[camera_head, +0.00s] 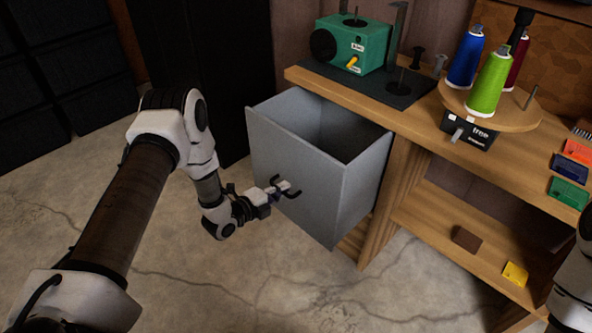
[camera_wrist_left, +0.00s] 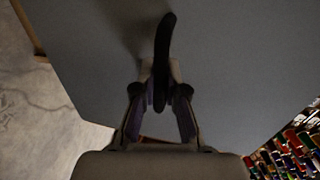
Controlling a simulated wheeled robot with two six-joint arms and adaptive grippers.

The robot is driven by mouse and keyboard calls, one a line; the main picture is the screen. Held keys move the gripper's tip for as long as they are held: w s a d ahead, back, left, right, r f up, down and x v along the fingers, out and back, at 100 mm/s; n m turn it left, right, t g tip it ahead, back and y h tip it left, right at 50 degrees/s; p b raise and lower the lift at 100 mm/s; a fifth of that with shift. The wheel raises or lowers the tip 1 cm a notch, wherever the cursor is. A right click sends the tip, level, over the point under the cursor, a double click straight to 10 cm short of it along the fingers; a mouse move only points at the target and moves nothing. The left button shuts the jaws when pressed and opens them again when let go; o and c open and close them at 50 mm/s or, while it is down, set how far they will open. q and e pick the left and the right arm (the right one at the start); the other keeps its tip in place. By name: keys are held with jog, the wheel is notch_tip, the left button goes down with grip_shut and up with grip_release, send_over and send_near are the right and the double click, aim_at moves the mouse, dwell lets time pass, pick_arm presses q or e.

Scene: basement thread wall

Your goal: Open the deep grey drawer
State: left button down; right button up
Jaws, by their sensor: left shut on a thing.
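The deep grey drawer (camera_head: 345,195) stands pulled well out from under the left end of the wooden workbench. Its inside shows and looks empty. A dark bar handle (camera_head: 293,193) is on its front face. My left gripper (camera_head: 279,190) is at the front face, shut on the handle. In the left wrist view the dark handle (camera_wrist_left: 164,60) runs between the two fingers of my left gripper (camera_wrist_left: 160,92), with the grey front behind it. My right gripper is out of view; only part of my right arm shows at the right edge.
The wooden bench (camera_head: 420,125) holds a green machine (camera_head: 352,45) on a dark mat and a round stand with thread cones (camera_head: 490,85). A lower shelf (camera_head: 440,215) holds a brown block and a yellow piece. Cracked concrete floor (camera_head: 200,285) is clear before the drawer. Dark storage boxes stand far left.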

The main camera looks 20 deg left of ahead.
pick_arm(q)
jog(key=shift+s+a, duration=0.25)
jog(key=shift+s, duration=0.4)
jog(key=c, duration=1.2)
grip_release()
jog(key=v, duration=1.2)
